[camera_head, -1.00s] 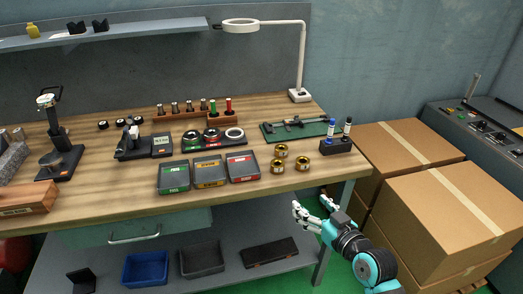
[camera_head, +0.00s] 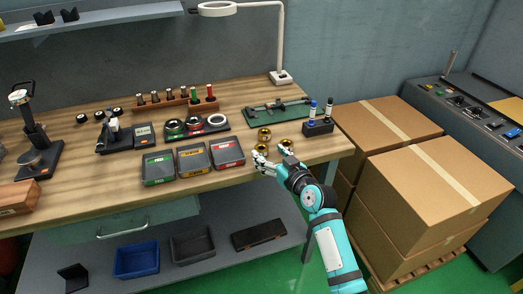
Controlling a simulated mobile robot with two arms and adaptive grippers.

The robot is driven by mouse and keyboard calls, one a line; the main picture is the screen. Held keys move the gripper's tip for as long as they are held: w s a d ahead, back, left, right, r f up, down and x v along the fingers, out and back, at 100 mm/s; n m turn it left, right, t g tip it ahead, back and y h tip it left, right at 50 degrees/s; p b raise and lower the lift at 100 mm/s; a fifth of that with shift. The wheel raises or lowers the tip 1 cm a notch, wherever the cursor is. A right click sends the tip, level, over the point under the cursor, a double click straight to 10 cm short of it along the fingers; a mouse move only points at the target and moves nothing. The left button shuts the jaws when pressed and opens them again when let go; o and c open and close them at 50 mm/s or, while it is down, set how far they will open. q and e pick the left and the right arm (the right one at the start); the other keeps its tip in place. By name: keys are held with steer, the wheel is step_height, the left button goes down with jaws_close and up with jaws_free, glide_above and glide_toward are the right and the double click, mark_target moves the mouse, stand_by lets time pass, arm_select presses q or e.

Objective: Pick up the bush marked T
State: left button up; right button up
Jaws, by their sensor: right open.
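Three brass bushes stand close together at the front right of the workbench: a back one (camera_head: 264,134), a front left one (camera_head: 262,147) and a right one (camera_head: 287,143). The letters on them are too small to read, so I cannot tell which is marked T. My right gripper (camera_head: 268,157) is open at the bench's front edge, just in front of the front left and right bushes. Its fingers partly overlap them in the picture; I cannot tell whether they touch. My left gripper is not in view.
Green, yellow and red labelled trays (camera_head: 193,158) stand left of the bushes. A black holder with markers (camera_head: 318,128) is to their right, and a green board with a caliper (camera_head: 277,110) lies behind. Cardboard boxes (camera_head: 423,190) are stacked right of the workbench (camera_head: 100,203).

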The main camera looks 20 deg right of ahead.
mark_target(264, 150)
steer(key=x, duration=0.4)
steer(key=shift+w+f, duration=0.35)
steer(key=shift+r, duration=0.1)
jaws_close()
